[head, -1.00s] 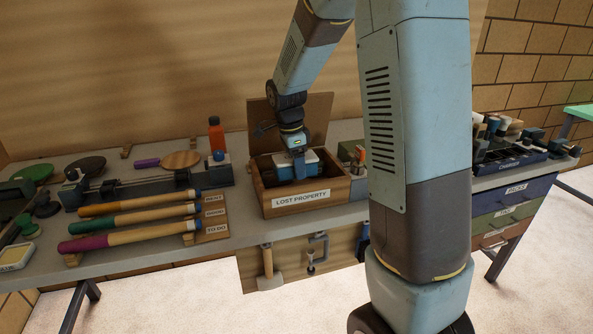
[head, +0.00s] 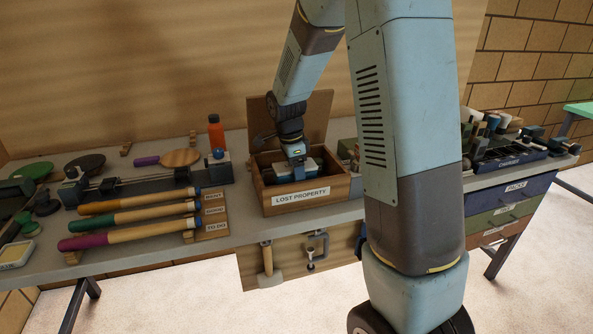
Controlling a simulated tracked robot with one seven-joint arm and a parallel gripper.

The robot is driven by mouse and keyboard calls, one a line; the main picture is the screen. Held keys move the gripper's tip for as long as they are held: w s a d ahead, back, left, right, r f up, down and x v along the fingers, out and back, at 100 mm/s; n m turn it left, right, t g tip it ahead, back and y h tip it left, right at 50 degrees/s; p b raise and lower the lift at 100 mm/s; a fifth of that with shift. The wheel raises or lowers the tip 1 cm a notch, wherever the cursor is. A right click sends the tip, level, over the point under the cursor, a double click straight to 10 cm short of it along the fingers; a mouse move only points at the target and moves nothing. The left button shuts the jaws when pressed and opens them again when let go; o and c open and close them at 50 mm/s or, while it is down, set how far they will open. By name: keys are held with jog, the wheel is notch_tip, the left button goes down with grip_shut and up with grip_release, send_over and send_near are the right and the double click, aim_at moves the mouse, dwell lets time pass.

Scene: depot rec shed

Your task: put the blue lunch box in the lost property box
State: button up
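The lost property box (head: 310,195) is a wooden box with a white front label, standing on the bench with its lid raised at the back. My gripper (head: 298,172) points down into its opening.
A rack of handled tools with coloured ends (head: 130,225) lies left of the box. An orange bottle (head: 216,135) stands behind to the left. Tools hang below the bench.

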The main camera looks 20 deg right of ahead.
jog(key=o, duration=0.9)
jog(key=shift+c, duration=0.2)
jog(key=shift+r, duration=0.1)
notch_tip(320, 180, up, 12)
jog(key=a, duration=0.1)
jog(key=s+d+r+n+t, duration=0.1)
jog(key=s+r+n+t, duration=0.1)
jog(key=s+n, duration=0.7)
jog(key=s+d+r+n+t+y, duration=0.1)
jog(key=s+r+n+t, duration=0.2)
jog(key=s+n, duration=0.6)
jog(key=shift+s+d+r+t, duration=0.25)
jog(key=shift+s+r, duration=1.05)
jog(key=shift+s, duration=3.35)
jog(key=shift+a, duration=0.1)
